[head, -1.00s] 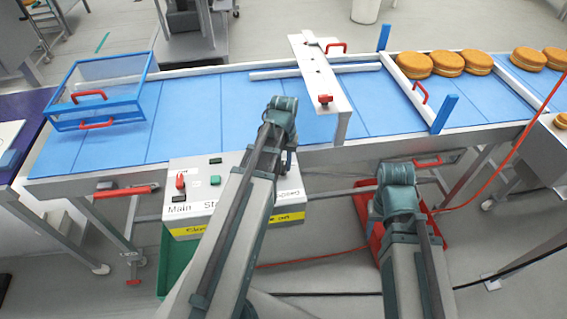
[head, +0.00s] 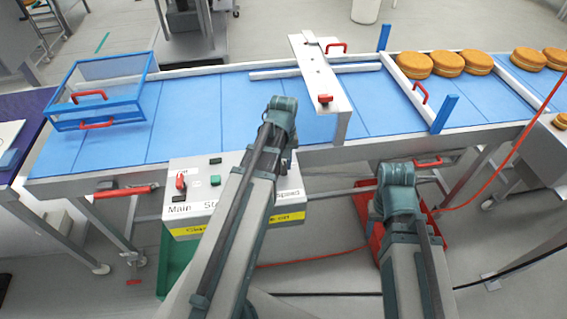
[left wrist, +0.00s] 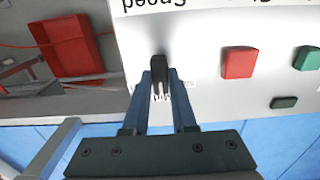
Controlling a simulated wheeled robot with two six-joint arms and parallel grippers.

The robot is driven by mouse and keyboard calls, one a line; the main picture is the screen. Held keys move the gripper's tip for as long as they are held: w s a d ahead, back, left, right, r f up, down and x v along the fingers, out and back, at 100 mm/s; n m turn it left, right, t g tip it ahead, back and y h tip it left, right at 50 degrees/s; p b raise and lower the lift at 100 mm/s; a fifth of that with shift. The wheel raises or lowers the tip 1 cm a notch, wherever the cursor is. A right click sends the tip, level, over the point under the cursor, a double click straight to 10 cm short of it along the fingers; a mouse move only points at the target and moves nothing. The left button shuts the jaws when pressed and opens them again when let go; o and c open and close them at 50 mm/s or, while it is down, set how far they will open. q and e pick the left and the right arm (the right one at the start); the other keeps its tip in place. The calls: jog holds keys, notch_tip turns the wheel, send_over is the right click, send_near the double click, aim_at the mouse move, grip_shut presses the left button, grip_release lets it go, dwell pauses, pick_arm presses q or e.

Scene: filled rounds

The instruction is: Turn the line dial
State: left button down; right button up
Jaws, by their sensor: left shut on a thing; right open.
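The dial (left wrist: 158,66) is a small black knob on the white control panel (left wrist: 200,30), near the upside-down word "Speed" in the left wrist view. My left gripper (left wrist: 160,85) is shut on the dial, one finger on each side. In the head view my left arm hides the dial and the right part of the control panel (head: 205,207). My right arm (head: 397,195) is over the red bin; its fingertips are hidden in the head view.
A red button (left wrist: 239,62) and green button (left wrist: 307,58) sit beside the dial. The blue conveyor (head: 200,110) carries a clear-sided guard (head: 100,85) and several filled rounds (head: 446,63). A red bin (head: 372,225) and a green bin (head: 172,262) are below.

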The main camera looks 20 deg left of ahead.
aim_at(284, 166)
pick_arm(q)
jog(key=c, duration=0.7)
grip_release()
jog(key=shift+r, duration=0.1)
notch_tip(284, 166, up, 14)
jog(key=p, duration=1.3)
jog(key=shift+f+p, duration=0.2)
jog(key=shift+p, duration=0.2)
